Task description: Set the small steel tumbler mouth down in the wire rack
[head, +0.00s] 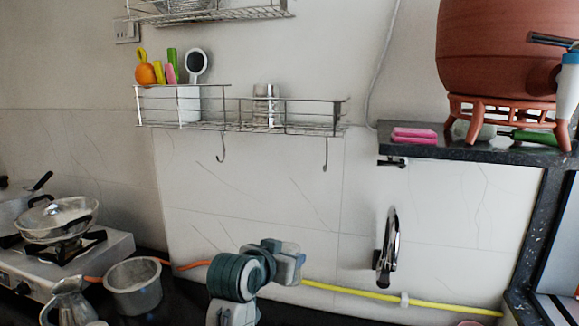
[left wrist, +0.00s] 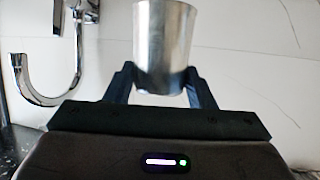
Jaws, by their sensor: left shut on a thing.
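My left gripper (head: 292,262) is low in front of the tiled wall, below the wire rack (head: 290,126) and left of the tap. In the left wrist view, the left gripper (left wrist: 163,90) is shut on a small steel tumbler (left wrist: 165,45), one finger on each side. In the head view I cannot make the held tumbler out clearly. Another steel cup (head: 266,106) stands in the wire rack, near its middle. My right gripper is not in view.
The rack's left part holds a white container (head: 188,104) with utensils; its right part looks mostly free. Two hooks hang below. A tap (head: 390,248) and a dark shelf (head: 470,147) with a clay pot (head: 497,55) are at right. A steel pot (head: 133,287) and stove (head: 100,250) are at left.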

